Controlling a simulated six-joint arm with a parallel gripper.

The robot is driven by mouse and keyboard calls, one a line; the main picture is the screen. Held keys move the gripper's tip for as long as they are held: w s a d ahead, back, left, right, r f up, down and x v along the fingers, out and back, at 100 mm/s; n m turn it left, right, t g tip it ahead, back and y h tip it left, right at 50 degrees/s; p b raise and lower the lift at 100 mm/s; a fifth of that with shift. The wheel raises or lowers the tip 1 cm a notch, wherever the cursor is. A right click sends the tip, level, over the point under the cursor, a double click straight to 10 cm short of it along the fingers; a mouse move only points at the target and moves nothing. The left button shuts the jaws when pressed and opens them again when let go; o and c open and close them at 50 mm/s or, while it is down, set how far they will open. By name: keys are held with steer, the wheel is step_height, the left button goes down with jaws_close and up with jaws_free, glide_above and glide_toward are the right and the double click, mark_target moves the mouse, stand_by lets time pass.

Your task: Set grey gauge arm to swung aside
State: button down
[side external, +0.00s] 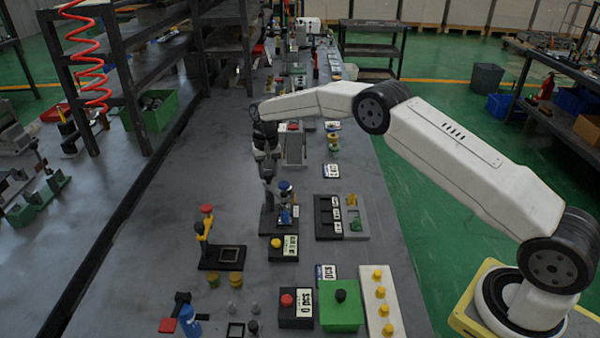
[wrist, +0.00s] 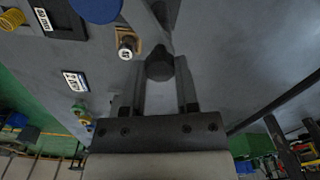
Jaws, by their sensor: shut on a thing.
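The grey gauge arm (wrist: 147,22) shows in the wrist view as a grey bar coming down from the top edge to a dark round knob (wrist: 160,66). My gripper (wrist: 160,75) has one finger on each side of this knob and is shut on it. In the side external view my gripper (side external: 268,163) points down over a fixture with a dark base (side external: 268,228) and blue parts (side external: 286,214). The gauge arm is too small and too covered by my gripper there to tell its angle.
In the side external view a dark block with a yellow button (side external: 277,243) stands in front, and a dark tray (side external: 327,218) stands right.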

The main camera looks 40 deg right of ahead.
steer(key=shift+m, duration=0.4)
steer(key=m, duration=0.7)
steer(key=shift+m, duration=0.4)
steer(key=m, duration=0.3)
steer(key=shift+w+m, duration=0.1)
steer(key=shift+m, duration=2.1)
steer(key=shift+c, duration=1.8)
jaws_free()
